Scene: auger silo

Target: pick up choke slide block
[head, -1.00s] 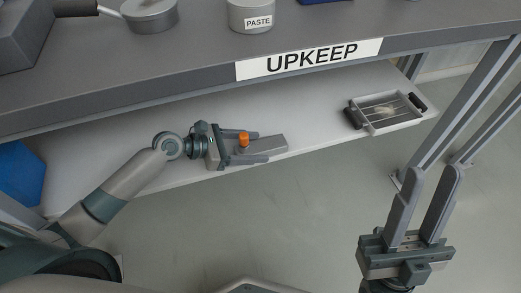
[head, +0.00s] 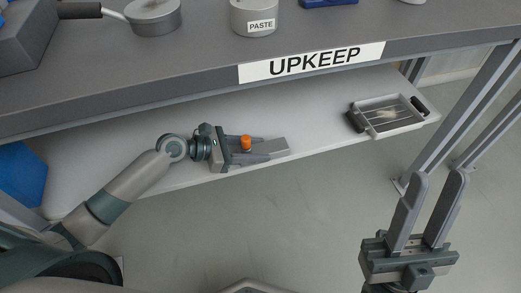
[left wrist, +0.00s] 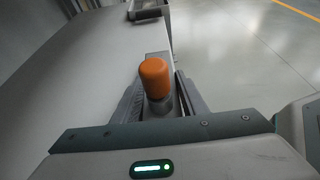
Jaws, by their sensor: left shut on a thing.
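The choke slide block (head: 274,146) is a flat grey block with an upright orange knob (head: 246,142) on it. It is at the front of the white lower shelf in the head view. My left gripper (head: 262,150) is shut on it, one finger along each side. In the left wrist view the orange knob (left wrist: 155,76) stands between the fingers, and part of the block (left wrist: 158,58) shows beyond it. I cannot tell whether the block touches the shelf. My right gripper (head: 437,182) is open and empty over the floor at the right.
A wire-bottomed tray (head: 388,116) with dark handles sits at the shelf's right end. The grey upper counter with the UPKEEP label (head: 325,62) hangs over the lower shelf (head: 310,110). A PASTE tin (head: 254,18) stands on top. A blue object (head: 20,172) is at left.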

